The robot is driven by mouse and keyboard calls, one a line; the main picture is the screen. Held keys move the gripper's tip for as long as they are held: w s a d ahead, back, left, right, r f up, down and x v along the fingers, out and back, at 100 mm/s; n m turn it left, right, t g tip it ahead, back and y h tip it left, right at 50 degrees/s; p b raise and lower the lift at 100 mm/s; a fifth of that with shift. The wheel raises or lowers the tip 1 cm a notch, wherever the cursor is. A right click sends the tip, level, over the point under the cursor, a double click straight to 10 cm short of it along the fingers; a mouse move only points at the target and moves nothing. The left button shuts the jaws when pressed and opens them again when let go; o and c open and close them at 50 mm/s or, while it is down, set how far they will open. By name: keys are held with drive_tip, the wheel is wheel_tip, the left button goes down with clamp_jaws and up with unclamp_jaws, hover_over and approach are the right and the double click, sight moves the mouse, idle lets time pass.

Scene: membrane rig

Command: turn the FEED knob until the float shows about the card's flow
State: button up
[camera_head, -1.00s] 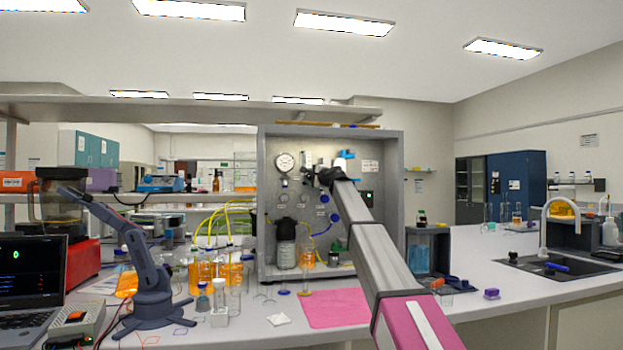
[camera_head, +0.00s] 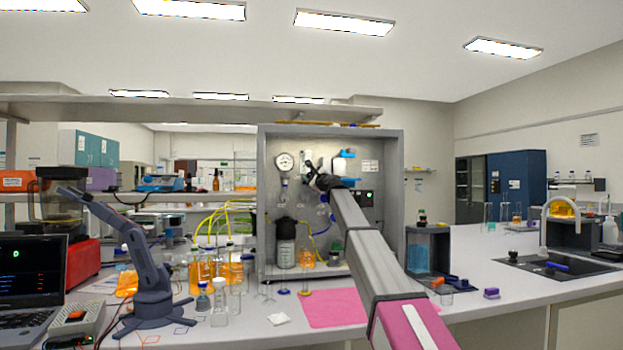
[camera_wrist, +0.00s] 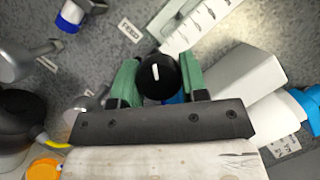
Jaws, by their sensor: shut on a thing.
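In the wrist view a round black knob (camera_wrist: 158,82) with a white pointer line sits between my two green fingers. A FEED label (camera_wrist: 130,30) is on the panel just above it to the left. My gripper (camera_wrist: 157,85) is shut on the knob. The pointer line stands nearly upright in this view. A white flow tube with tick marks (camera_wrist: 194,24) runs up and right from the knob; I cannot make out its float. In the head view my gripper (camera_head: 312,177) is at the panel, and the arm's end hides the knob. Small white cards (camera_head: 370,167) are on the panel, unreadable.
The grey metal rig panel (camera_head: 270,200) holds a round gauge (camera_head: 284,162) left of my gripper. A white block (camera_wrist: 235,78) with a blue fitting lies close on the right in the wrist view. A dark bottle (camera_head: 286,245) and a pink mat (camera_head: 333,308) are below.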

drive_tip(key=shift+f, duration=0.1)
drive_tip(key=o, duration=0.9)
drive_tip(key=v, duration=1.1)
drive_tip(key=shift+a, duration=0.1)
idle(1.1)
